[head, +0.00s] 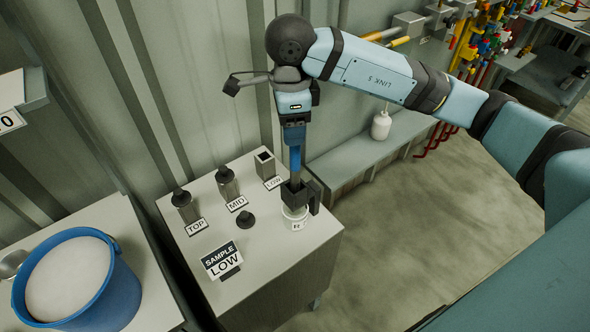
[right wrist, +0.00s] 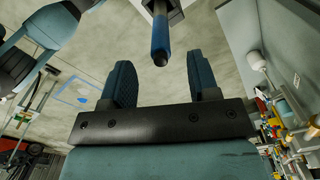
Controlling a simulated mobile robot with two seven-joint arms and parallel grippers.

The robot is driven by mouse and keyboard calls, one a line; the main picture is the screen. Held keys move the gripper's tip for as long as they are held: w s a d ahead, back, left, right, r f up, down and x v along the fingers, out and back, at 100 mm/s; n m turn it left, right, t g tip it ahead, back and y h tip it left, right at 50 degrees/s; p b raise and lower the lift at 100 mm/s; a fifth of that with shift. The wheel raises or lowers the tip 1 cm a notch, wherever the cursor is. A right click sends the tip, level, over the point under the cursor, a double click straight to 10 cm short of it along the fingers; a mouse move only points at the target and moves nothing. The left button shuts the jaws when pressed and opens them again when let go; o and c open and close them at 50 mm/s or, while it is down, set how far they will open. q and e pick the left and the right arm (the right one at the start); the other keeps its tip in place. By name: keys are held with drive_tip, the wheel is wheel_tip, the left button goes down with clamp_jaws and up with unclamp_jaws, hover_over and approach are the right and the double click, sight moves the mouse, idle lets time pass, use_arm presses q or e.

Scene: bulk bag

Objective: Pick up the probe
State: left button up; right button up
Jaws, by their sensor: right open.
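The probe (head: 295,158) is a blue rod standing upright, with its lower part hidden in a dark holder (head: 293,188) on the grey cabinet. In the right wrist view the probe (right wrist: 160,38) shows its dark end toward me. My right gripper (head: 294,128) points down directly above the probe. Its two fingers are apart, and the probe's end lies between the fingertips (right wrist: 158,65) with gaps on both sides. My left gripper is not in view.
A small white cup (head: 295,217) stands close to the holder. Posts labelled TOP (head: 184,205), MID (head: 228,183) and LOW (head: 265,163) stand behind, with a "SAMPLE LOW" sign (head: 222,262) in front. A blue bucket (head: 107,308) of white material is at left. A corrugated wall is behind.

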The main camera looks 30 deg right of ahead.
sight(294, 151)
drive_tip(key=f, duration=0.3)
drive_tip(key=f+p, duration=0.1)
drive_tip(key=f, duration=0.1)
drive_tip(key=shift+s+d+f, duration=0.1)
drive_tip(key=shift+s+d, duration=0.05)
drive_tip(key=shift+d, duration=0.15)
drive_tip(key=shift+c, duration=0.4)
clamp_jaws()
